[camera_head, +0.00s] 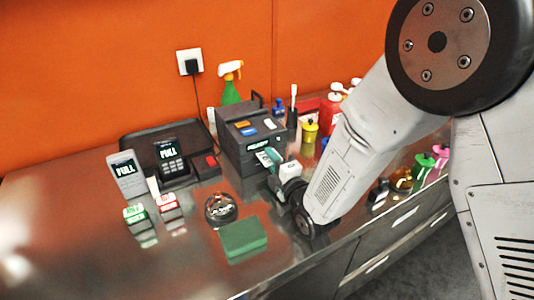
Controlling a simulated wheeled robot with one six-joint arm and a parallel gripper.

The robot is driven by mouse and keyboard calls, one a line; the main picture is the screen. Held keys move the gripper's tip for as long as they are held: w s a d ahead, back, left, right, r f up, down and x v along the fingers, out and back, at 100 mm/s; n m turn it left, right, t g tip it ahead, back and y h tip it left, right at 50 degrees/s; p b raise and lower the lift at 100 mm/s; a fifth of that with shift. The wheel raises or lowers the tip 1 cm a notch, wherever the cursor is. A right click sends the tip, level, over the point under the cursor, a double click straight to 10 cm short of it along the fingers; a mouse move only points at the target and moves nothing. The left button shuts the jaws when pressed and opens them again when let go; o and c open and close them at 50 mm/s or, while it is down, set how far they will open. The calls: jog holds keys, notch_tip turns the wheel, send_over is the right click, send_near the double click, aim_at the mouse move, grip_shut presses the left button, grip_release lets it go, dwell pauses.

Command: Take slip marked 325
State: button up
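A small white paper slip (263,158) sticks out of the front of the dark printer (240,140). Its print is too small to read, so I cannot tell whether it is marked 325. My gripper (273,170) is right at the printer's front, at the slip's right end. Its fingers are small and partly hidden by my wrist. I cannot tell whether they touch the slip or how far apart they are.
A card terminal (168,158), a grey handset (126,174), two small blocks, a round dark glass object (220,209) and a green pad (243,238) stand left of my arm. Bottles and pots crowd the back right. The steel counter's front left is clear.

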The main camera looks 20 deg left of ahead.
grip_shut()
jog(key=shift+v, duration=2.8)
jog(key=r, duration=0.1)
jog(key=d+r, duration=0.1)
jog(key=r, duration=0.1)
jog(key=s+r, duration=0.1)
jog(key=shift+s+d+r, duration=0.15)
jog(key=shift+d+r, duration=0.1)
jog(key=shift+r, duration=0.15)
